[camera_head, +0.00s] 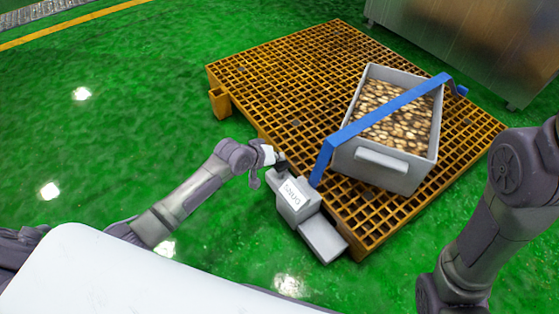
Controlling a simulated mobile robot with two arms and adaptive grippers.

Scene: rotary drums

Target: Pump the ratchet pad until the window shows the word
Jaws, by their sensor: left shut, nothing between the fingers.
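A grey ratchet box (295,205) stands at the near edge of the yellow pallet, at the end of the blue strap. Its white window (299,191) shows small, blurred letters that look like "SNUG". A flat grey pad (323,238) sticks out from the box's near side. My left gripper (281,166) is shut and empty at the far left top of the box, close to it; I cannot tell whether it touches. The pad is clear of the gripper. My right arm shows at the right, but its gripper is out of view.
The blue strap (390,107) crosses a grey crate (389,172) filled with brown and pale round pieces. The crate stands on the yellow slatted pallet (285,65). A grey metal cabinet (440,35) stands at the back right. Green floor is free left of the pallet.

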